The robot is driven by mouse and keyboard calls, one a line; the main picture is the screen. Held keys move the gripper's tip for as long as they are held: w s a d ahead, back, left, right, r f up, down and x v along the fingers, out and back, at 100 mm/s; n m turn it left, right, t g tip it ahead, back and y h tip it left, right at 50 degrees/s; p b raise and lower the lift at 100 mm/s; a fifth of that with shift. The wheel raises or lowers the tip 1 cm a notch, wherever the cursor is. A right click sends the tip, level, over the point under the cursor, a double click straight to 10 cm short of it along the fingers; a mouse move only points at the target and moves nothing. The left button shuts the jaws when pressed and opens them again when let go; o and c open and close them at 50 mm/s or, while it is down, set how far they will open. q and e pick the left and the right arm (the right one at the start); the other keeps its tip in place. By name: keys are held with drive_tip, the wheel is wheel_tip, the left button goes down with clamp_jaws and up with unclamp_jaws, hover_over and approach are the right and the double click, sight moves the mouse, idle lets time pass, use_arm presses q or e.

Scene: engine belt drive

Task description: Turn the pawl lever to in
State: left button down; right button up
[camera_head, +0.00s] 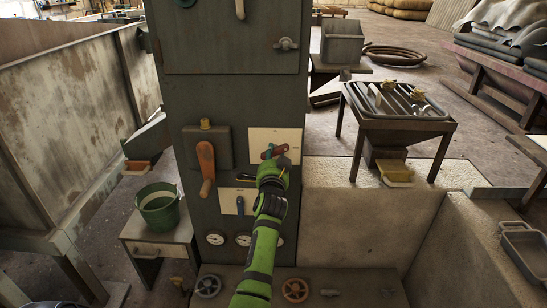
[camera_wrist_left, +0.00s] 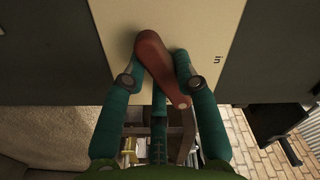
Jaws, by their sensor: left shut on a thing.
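The red pawl lever (camera_head: 280,149) sits on a pale plate (camera_head: 290,136) on the front of the dark cabinet. In the left wrist view the lever (camera_wrist_left: 158,62) slants from its wide rounded end at upper left to its narrower end at lower right. The word "in" (camera_wrist_left: 217,60) is on the pale plate, to the right of the lever. My left gripper (camera_wrist_left: 160,58) has its green fingers on both sides of the lever and is shut on it. In the head view my left gripper (camera_head: 270,158) partly hides the lever. My right gripper is not in view.
An orange-handled crank (camera_head: 206,166) is left of the pale plate. A smaller plate with a blue lever (camera_head: 240,205), gauges (camera_head: 215,239) and handwheels (camera_head: 295,290) lie below. A green bucket (camera_head: 158,208) stands at left, a tray table (camera_head: 395,115) at right.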

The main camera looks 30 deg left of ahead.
use_arm(q)
drive_tip(key=n, duration=0.3)
drive_tip(key=shift+d, duration=0.1)
drive_tip(key=n, duration=0.2)
drive_tip(key=shift+w+d+r+n, duration=0.1)
drive_tip(key=shift+n, duration=1.1)
drive_tip(key=shift+r+n, duration=0.1)
drive_tip(key=shift+n, duration=0.8)
drive_tip(key=shift+w+d+n+p, duration=0.1)
drive_tip(key=shift+n+p, duration=0.2)
drive_tip(key=shift+n, duration=1.5)
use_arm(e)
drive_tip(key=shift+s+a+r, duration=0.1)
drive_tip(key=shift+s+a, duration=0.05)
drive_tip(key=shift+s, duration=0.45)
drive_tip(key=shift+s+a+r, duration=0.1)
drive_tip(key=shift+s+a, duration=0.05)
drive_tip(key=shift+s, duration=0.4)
use_arm(q)
drive_tip(key=c, duration=0.9)
unclamp_jaws()
drive_tip(key=shift+c, duration=0.2)
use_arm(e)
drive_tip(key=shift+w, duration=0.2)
